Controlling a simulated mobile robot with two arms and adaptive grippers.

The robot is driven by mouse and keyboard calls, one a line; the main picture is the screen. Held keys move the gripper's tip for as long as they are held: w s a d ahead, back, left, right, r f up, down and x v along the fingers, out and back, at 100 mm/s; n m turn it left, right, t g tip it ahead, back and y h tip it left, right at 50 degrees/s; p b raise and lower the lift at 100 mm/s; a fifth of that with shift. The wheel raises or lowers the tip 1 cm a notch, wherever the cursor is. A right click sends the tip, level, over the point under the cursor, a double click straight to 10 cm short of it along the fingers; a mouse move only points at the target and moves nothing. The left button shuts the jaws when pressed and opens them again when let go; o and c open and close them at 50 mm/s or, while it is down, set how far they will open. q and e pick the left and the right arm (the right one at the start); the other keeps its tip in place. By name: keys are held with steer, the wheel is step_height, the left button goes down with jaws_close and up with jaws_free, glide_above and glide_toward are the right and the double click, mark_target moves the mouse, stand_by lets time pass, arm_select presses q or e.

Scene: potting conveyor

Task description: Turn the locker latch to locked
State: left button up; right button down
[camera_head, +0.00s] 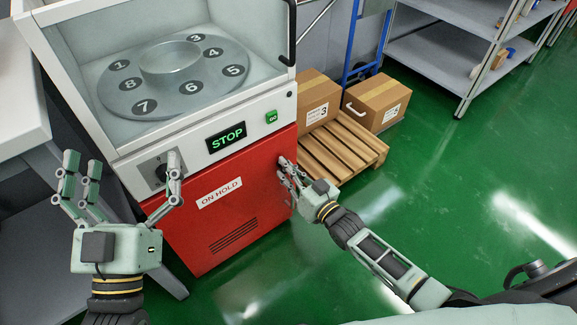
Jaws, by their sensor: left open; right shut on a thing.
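A white machine with a red lower locker door (222,215) stands at the left. The door carries a white "ON HOLD" label (220,193). My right gripper (287,172) is at the upper right edge of the door, with its fingers closed on a small part there. That part, at the place of the latch, is hidden by the fingers, so its turn position cannot be told. My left gripper (122,168) is open and empty in front of the machine's left side. One of its fingers partly covers a dark rotary knob (158,172) on the white panel.
The panel has a display reading "STOP" (226,138) and a green button (271,117). Above is a numbered round plate (172,105). A wooden pallet (345,150) with boxes stands right of the locker. Green floor is clear at the right.

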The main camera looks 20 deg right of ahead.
arm_select(q)
steer(key=shift+w+a+f+g+y+p, duration=0.1)
steer(key=shift+w+f+g+y, duration=0.1)
steer(key=shift+f+g, duration=0.35)
steer(key=shift+w+f+g+y+p, duration=0.15)
steer(key=shift+w+f+g, duration=0.1)
steer(key=shift+f, duration=0.6)
steer(key=shift+w+a+f+g+y+p, duration=0.1)
steer(key=shift+w+f+g+y, duration=0.1)
steer(key=shift+f+g, duration=0.35)
arm_select(e)
steer(key=shift+n, duration=1.1)
arm_select(q)
steer(key=shift+f, duration=0.15)
arm_select(e)
steer(key=c, duration=1.8)
jaws_free()
arm_select(q)
steer(key=shift+d, duration=0.1)
arm_select(e)
steer(key=v, duration=1.2)
